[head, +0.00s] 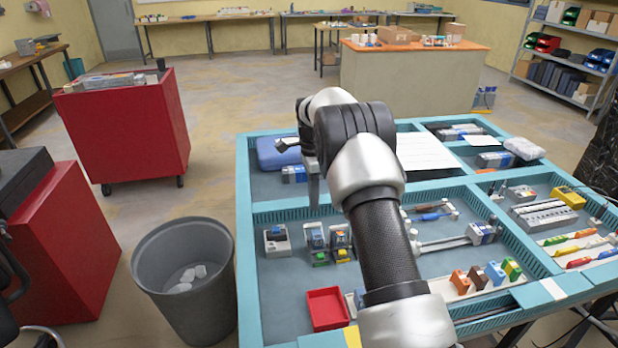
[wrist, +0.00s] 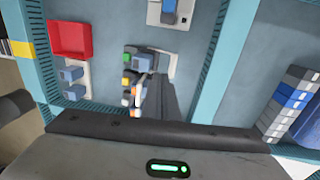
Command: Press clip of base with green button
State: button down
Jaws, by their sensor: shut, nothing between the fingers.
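The base with the green button (head: 317,240) stands upright on the tray floor, left of a similar base with a yellow button (head: 342,238). In the wrist view the green-button base (wrist: 127,57) is above the yellow-button one (wrist: 127,80). My gripper (head: 314,203) points down above and beyond the two bases in the head view. In the wrist view its fingers (wrist: 153,80) are together and empty, and overlap the area beside the bases. I cannot make out the clip clearly, nor see any contact with it.
A grey base with a blue part (head: 277,240) is to the left of the bases. A red tray (head: 325,309) is nearer the front edge. Teal dividers (head: 290,214) run behind the bases, with blue and grey boxes (head: 293,174) beyond. My arm covers part of the table.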

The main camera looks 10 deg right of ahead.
jog(key=w+r+p, duration=0.1)
jog(key=w+r, duration=0.3)
jog(key=r, duration=0.1)
